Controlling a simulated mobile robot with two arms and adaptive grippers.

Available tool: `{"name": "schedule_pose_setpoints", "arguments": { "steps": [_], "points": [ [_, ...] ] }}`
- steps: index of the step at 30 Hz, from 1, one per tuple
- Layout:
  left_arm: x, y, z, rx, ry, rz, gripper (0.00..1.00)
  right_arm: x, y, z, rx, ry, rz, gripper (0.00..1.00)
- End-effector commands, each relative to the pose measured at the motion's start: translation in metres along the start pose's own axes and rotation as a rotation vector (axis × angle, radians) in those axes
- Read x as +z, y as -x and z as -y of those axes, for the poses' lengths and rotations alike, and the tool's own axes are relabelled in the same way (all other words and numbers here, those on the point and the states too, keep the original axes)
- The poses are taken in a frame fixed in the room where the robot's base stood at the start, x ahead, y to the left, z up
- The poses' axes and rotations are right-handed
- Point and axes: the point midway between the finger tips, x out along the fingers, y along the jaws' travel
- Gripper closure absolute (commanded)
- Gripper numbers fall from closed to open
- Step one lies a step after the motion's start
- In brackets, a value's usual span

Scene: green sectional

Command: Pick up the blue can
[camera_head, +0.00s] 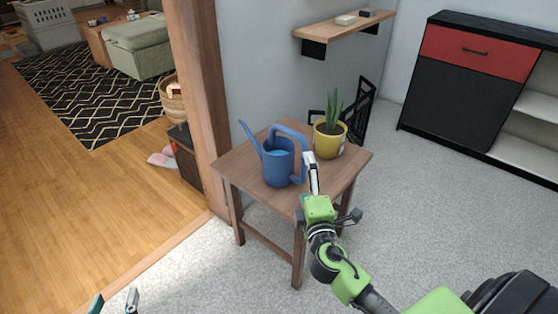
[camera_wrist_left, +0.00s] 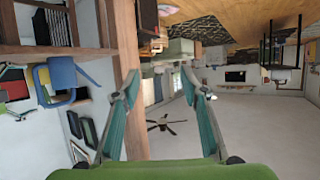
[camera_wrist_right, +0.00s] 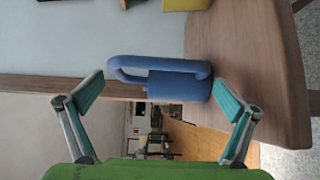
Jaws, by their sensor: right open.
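The blue can, a watering can (camera_head: 278,167) with a long spout and a loop handle, stands upright on a small brown wooden table (camera_head: 238,168). It also shows in the left wrist view (camera_wrist_left: 62,72). In the right wrist view, the can (camera_wrist_right: 180,86) lies ahead of and between the spread fingers. My right gripper (camera_head: 311,172) is open and empty, just right of the can at handle height; contact cannot be made out. My left gripper (camera_head: 115,302) is at the bottom left of the head view, far from the table; the left wrist view shows it (camera_wrist_left: 160,80) open and empty.
A yellow pot with a green plant (camera_head: 329,138) stands close behind and right of the can. A wooden post (camera_head: 199,100) rises left of the table. A wall shelf (camera_head: 345,33) hangs above. A red and black cabinet (camera_head: 470,85) stands at right. Grey carpet is clear in front.

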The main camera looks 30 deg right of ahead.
Motion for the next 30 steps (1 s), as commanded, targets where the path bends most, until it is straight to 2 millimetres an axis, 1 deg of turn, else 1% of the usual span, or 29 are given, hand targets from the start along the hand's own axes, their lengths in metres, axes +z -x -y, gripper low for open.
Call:
{"name": "schedule_pose_setpoints", "arguments": {
  "steps": [4,6,9,12,15,22,23,24,26,27,30],
  "points": [
    [-0.002,-0.001,-0.001,0.001,0.0,-0.012,0.6,0.002,-0.011,-0.002,0.002,0.001,0.0,0.0],
    [-0.004,-0.001,-0.001,0.002,0.0,-0.023,0.6,0.006,-0.021,-0.004,0.004,0.003,0.0,0.0],
    [-0.017,-0.003,-0.002,0.005,0.0,-0.077,0.6,0.01,-0.037,-0.005,0.003,0.002,0.0,0.0],
    [-0.026,-0.003,-0.003,0.007,0.0,-0.115,0.6,0.009,-0.048,-0.004,0.001,0.0,0.0,0.0],
    [-0.03,-0.003,-0.004,0.008,0.0,-0.133,0.6,0.009,-0.053,-0.004,0.0,-0.001,0.0,0.0],
    [-0.031,-0.002,-0.004,0.008,0.0,-0.136,0.6,0.009,-0.054,-0.004,-0.001,-0.001,0.0,0.0],
    [-0.031,-0.002,-0.004,0.008,0.0,-0.136,0.6,0.009,-0.054,-0.004,-0.001,-0.001,0.0,0.08],
    [-0.031,-0.002,-0.004,0.008,0.0,-0.136,0.6,0.009,-0.054,-0.004,-0.001,-0.001,0.0,0.18],
    [-0.031,-0.002,-0.004,0.008,0.0,-0.136,0.6,0.009,-0.054,-0.004,-0.001,-0.001,0.0,0.34],
    [-0.031,-0.003,-0.004,0.008,0.0,-0.136,0.6,0.009,-0.054,-0.004,-0.001,-0.001,0.0,0.36],
    [-0.031,-0.002,-0.004,0.008,0.0,-0.135,0.6,0.009,-0.054,-0.007,0.005,-0.003,-0.001,0.36]
  ]
}}
